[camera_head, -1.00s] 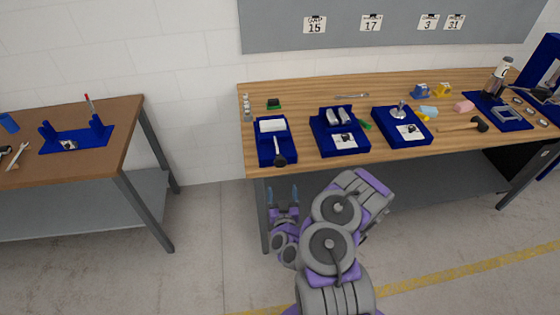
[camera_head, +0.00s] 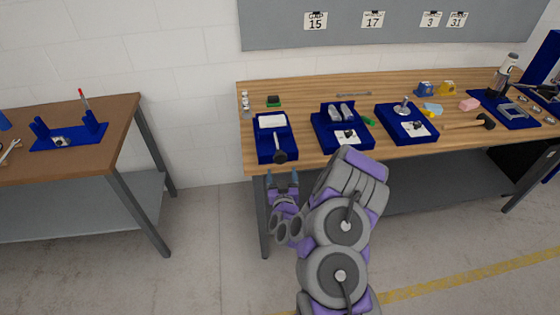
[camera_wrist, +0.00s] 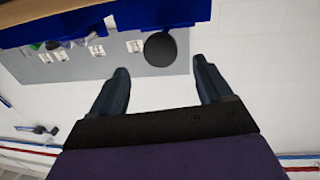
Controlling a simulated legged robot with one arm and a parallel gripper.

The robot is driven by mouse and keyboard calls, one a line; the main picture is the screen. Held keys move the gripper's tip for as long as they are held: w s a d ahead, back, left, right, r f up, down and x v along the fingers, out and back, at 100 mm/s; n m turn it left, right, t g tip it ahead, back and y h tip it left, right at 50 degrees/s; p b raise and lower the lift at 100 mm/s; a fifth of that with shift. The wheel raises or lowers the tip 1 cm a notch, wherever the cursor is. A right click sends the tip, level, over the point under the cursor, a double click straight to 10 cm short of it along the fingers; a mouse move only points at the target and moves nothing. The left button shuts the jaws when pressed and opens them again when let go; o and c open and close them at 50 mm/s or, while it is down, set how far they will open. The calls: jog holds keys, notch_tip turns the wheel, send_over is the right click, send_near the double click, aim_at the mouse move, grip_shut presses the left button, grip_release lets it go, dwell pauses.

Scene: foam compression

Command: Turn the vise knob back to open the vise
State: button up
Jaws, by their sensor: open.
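The vise (camera_head: 262,146) is a blue fixture at the left front of the wooden bench, with a white block (camera_head: 271,121) in it. A grey shaft runs forward from it to a round black knob (camera_head: 280,157) near the bench's front edge. My gripper (camera_head: 281,176) is just in front of and below the knob, fingers apart and empty. In the wrist view the knob (camera_wrist: 160,50) appears as a dark disc between the fingertips (camera_wrist: 160,66) and slightly beyond them. I see no contact. The blue body (camera_wrist: 60,27) fills the top left there.
The wooden bench (camera_head: 340,90) also holds two blue fixtures (camera_head: 340,128) (camera_head: 405,122) to the right and a mallet (camera_head: 472,123). A brown table (camera_head: 70,115) stands at the left. Open floor (camera_head: 215,240) lies between them.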

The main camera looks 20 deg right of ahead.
aim_at(281, 160)
jog(key=shift+b+x, duration=0.85)
jog(key=shift+b, duration=0.95)
jog(key=b+x, duration=0.2)
jog(key=shift+w+f+b, duration=0.1)
jog(key=shift+w+b, duration=0.05)
jog(key=shift+b, duration=0.25)
jog(key=shift+b+x, duration=0.65)
jog(key=shift+x, duration=2.35)
jog(key=shift+c, duration=0.4)
jog(key=c, duration=0.9)
jog(key=shift+m, duration=0.6)
jog(key=shift+c, duration=0.2)
